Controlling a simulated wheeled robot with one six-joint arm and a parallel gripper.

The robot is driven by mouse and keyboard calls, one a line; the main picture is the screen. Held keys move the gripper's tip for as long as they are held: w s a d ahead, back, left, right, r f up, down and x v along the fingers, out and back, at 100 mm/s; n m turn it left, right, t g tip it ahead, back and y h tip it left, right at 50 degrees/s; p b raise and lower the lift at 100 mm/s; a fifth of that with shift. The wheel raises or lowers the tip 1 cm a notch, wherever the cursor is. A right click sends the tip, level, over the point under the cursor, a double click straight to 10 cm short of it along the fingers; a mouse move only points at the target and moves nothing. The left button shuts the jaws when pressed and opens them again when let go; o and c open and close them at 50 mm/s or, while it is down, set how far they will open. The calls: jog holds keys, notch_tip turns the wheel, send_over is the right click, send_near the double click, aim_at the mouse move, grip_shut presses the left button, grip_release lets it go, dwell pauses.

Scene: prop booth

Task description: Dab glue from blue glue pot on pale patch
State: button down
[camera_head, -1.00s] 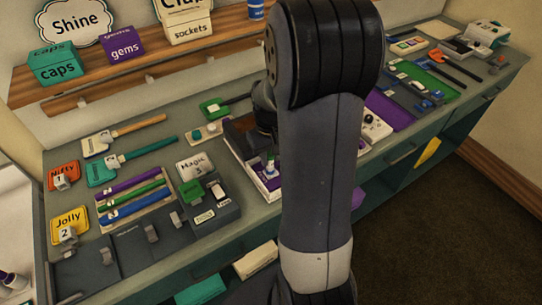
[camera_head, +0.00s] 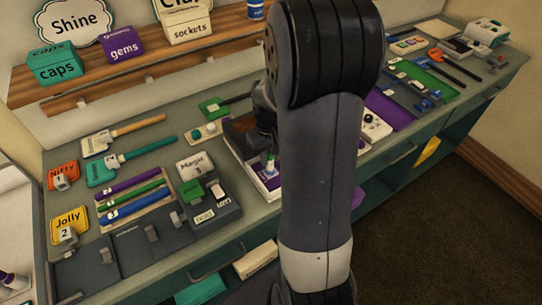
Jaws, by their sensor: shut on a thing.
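My gripper (camera_head: 268,140) is small and dark in the head view, just left of my big arm link, which hides part of it. It points down over a white and purple tray (camera_head: 262,188) and is shut on a slim upright thing with green and white parts (camera_head: 270,163). The lower end of that thing is at or just above the tray; I cannot tell whether it touches. Something bluish shows at its foot, too small to name for sure as the blue glue pot. I cannot make out the pale patch; my arm covers much of this area.
Left of the tray are a grey holder with green blocks (camera_head: 192,192), a rack of purple, green and blue sticks (camera_head: 136,207) and two brushes (camera_head: 124,132). A purple tray (camera_head: 388,112) lies right of my arm. A shelf with boxes (camera_head: 121,46) runs behind.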

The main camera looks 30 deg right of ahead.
jog(key=shift+s, duration=0.2)
jog(key=shift+s, duration=0.25)
jog(key=shift+w, duration=0.4)
dwell(0.6)
jog(key=shift+s, duration=0.4)
jog(key=shift+w, duration=0.3)
jog(key=shift+r, duration=0.2)
notch_tip(320, 180, up, 7)
jog(key=p, duration=0.5)
jog(key=shift+f+p, duration=0.1)
jog(key=shift+p, duration=0.2)
jog(key=shift+f, duration=0.1)
dwell(0.6)
